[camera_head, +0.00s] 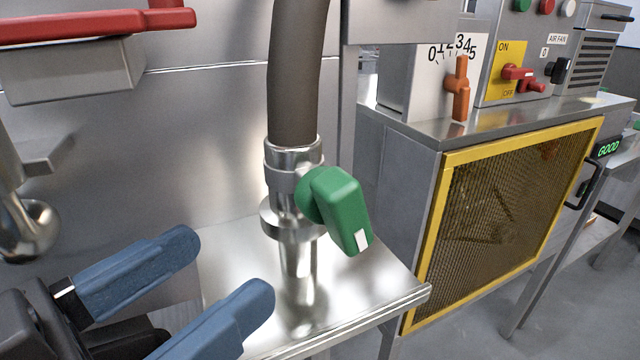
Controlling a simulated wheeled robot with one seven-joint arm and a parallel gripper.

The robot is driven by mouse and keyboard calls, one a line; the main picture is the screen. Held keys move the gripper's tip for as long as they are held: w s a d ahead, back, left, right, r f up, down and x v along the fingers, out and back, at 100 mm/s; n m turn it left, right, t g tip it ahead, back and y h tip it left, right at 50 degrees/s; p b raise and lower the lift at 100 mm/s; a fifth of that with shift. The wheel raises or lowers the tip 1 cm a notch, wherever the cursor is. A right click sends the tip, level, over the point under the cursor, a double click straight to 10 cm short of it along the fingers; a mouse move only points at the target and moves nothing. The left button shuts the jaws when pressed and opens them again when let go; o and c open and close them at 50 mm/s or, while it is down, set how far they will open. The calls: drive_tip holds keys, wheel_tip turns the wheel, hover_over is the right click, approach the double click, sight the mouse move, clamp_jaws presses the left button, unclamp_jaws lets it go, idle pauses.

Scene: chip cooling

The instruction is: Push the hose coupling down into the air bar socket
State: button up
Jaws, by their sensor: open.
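The hose coupling (293,166) is a metal collar on the lower end of a thick grey-brown hose (298,75). It stands upright above a metal post with a round flange (291,220), which looks like the air bar socket. I cannot tell how deep the coupling sits in it. A green lever handle (341,208) sticks out from the right side of the coupling and slants downward. My gripper (228,268) is at the lower left with two blue fingers spread apart. It is open and empty, left of the socket post and not touching the coupling.
A steel shelf (370,285) carries the post. A yellow-framed mesh guard (500,215) stands to the right, below a panel with an orange dial lever (458,88) and red switches (522,77). A red handle (90,24) is at the upper left.

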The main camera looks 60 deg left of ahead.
sight(271, 232)
drive_tip(key=p+x, duration=0.1)
drive_tip(key=x, duration=0.6)
drive_tip(key=shift+w+a+f+p, duration=0.1)
drive_tip(key=shift+f+p, duration=0.05)
drive_tip(key=shift+p, duration=0.2)
drive_tip(key=shift+c, duration=0.4)
drive_tip(key=c, duration=0.9)
